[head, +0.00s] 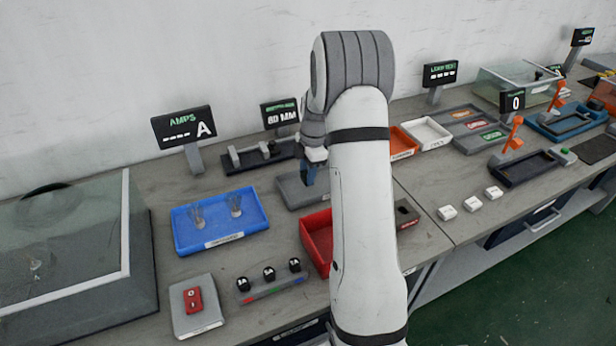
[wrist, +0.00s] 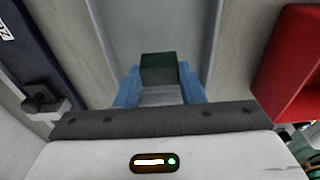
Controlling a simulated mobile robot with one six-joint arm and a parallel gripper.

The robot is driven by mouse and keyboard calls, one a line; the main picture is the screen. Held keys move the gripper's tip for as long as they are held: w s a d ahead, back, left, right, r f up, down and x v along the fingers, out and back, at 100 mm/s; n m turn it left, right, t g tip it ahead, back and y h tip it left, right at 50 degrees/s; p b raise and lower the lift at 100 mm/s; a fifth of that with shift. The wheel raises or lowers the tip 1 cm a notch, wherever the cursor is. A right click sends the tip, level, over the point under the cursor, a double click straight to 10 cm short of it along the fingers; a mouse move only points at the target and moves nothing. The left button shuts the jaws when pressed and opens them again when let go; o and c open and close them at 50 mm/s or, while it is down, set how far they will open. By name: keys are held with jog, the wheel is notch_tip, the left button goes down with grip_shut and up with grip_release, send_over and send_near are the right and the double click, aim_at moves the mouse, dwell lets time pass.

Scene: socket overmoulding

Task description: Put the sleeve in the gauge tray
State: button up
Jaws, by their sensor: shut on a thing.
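My gripper (wrist: 160,78) has blue fingers and is shut on a dark green, block-like piece, which I take to be the sleeve (wrist: 160,68). In the head view my gripper (head: 310,172) points down over a grey tray (head: 290,192), partly hidden by my arm; I take this to be the gauge tray. In the wrist view the grey tray (wrist: 214,30) lies beyond the held piece, its floor looking bare there. I cannot tell how high the piece is above it. The sleeve cannot be made out in the head view.
A blue tray (head: 182,238) with clear parts stands to the left. A red bin (head: 318,250) is close in front and shows at right in the wrist view (wrist: 300,70). A dark gauge fixture (head: 250,158) with an 80 MM display (head: 281,112) stands behind.

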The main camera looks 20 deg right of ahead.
jog(key=shift+f, duration=1.2)
jog(key=shift+f, duration=0.2)
jog(key=o, duration=1)
jog(key=shift+r, duration=0.1)
jog(key=shift+o, duration=0.2)
notch_tip(320, 180, up, 12)
jog(key=d, duration=0.1)
jog(key=s+a+r+m, duration=0.5)
jog(key=s+a+r, duration=0.1)
jog(key=s, duration=0.1)
jog(key=s+a+m+t, duration=0.1)
jog(key=s+a+m, duration=0.2)
jog(key=s, duration=0.4)
jog(key=s+a+m+h, duration=0.1)
jog(key=s+a+m, duration=0.2)
jog(key=s+m, duration=0.2)
jog(key=s+a+m+t, duration=0.1)
jog(key=s+a+m, duration=0.2)
jog(key=s, duration=0.6)
jog(key=shift+s+a+m+t+b, duration=0.2)
jog(key=shift+s+m+t+b, duration=0.1)
jog(key=shift+m, duration=0.7)
